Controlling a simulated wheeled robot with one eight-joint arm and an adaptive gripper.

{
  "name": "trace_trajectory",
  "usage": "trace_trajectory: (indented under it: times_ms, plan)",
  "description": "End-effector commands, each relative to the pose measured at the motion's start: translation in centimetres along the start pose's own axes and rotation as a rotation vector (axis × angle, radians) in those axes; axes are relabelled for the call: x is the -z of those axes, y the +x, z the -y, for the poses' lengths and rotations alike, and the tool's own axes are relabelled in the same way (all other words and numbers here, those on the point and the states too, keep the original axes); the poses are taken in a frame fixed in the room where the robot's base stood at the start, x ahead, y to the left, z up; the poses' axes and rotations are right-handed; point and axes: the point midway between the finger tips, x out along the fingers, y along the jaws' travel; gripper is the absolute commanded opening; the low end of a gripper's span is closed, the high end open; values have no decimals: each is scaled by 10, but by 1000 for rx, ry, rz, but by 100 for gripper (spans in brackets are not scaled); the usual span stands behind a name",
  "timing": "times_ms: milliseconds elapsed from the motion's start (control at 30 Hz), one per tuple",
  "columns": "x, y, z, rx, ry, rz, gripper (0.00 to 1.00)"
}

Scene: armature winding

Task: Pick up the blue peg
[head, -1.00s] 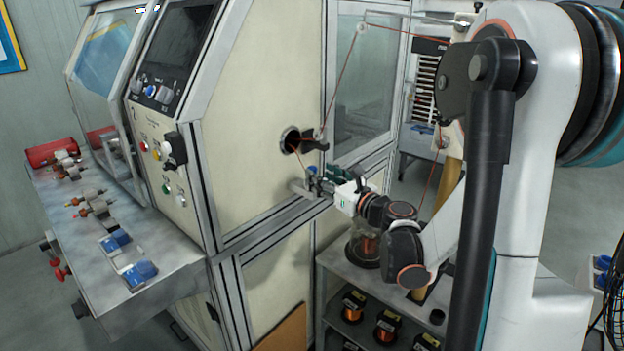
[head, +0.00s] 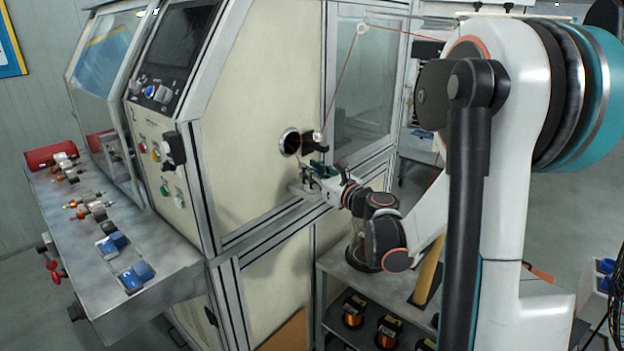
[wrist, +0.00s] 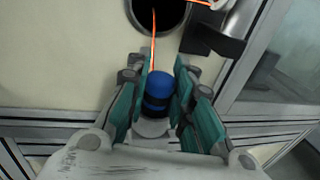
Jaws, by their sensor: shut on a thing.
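The blue peg (wrist: 158,92), with a dark band round it, stands between the teal-padded fingers of my gripper (wrist: 162,82) in the wrist view. The gripper is shut on it. The peg's lower end is at a grey round base, and I cannot tell whether it is still seated there. In the head view my gripper (head: 314,174) is at the small ledge on the cream machine front, just below the round hole. The peg is too small to make out clearly there.
An orange wire (wrist: 154,42) runs from the dark round hole (wrist: 158,12) down to just behind the peg. A dark bracket (wrist: 212,40) juts out right of the hole. A shelf with copper spools (head: 353,310) stands below my arm. A side bench (head: 105,235) is at left.

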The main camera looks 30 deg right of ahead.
Motion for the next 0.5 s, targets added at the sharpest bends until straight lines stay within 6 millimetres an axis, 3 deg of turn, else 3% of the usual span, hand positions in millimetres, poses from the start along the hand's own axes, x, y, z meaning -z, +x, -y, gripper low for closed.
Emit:
trace_trajectory:
  times_ms: [267,500]
  plan:
    - [-1,0,0,0,0,0,3]
    - [-20,0,0,0,0,0,3]
